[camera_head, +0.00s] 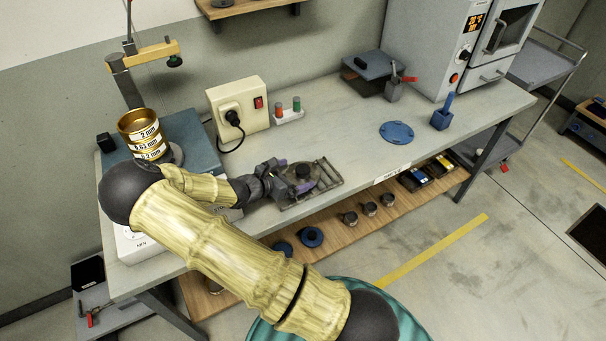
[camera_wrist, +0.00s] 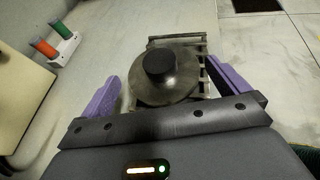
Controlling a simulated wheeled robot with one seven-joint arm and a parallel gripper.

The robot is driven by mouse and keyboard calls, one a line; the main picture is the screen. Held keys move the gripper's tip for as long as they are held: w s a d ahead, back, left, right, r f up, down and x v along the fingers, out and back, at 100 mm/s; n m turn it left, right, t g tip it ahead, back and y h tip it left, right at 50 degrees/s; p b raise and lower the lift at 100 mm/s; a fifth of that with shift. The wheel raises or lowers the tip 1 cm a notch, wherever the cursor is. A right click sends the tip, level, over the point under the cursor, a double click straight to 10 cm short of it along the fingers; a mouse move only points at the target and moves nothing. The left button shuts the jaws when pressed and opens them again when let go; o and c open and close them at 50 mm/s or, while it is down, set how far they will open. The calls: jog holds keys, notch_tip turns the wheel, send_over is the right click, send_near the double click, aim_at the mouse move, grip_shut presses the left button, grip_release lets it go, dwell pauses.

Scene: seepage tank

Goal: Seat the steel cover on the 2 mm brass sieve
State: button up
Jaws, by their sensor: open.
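The steel cover (camera_wrist: 150,91), a round grey disc with a black knob (camera_wrist: 158,64), lies on a slatted metal rack (camera_wrist: 190,40). In the head view the knob (camera_head: 303,171) shows at my gripper (camera_head: 291,177). My gripper's purple fingers (camera_wrist: 160,72) are open, one on each side of the cover, with a gap to the knob; contact with the rim cannot be told. The brass 2 mm sieve (camera_head: 143,125) is the top one of a labelled stack at the left of the bench, upright with its top uncovered.
The stack stands on a blue-grey apparatus (camera_head: 190,135) beneath a post with a yellow arm (camera_head: 150,55). A cream socket box (camera_head: 237,105) and a holder with red and green pieces (camera_head: 289,115) stand behind the rack (camera_head: 325,178). A blue disc (camera_head: 397,132) lies right; bench between is clear.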

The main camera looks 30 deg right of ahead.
aim_at(298, 172)
jog(key=p+x, duration=0.1)
jog(key=x, duration=0.3)
jog(key=shift+d+f, duration=0.1)
jog(key=shift+d, duration=0.1)
jog(key=c, duration=0.7)
notch_tip(298, 172, up, 18)
jog(key=b, duration=0.1)
dwell(0.5)
jog(key=shift+w, duration=0.1)
dwell(0.4)
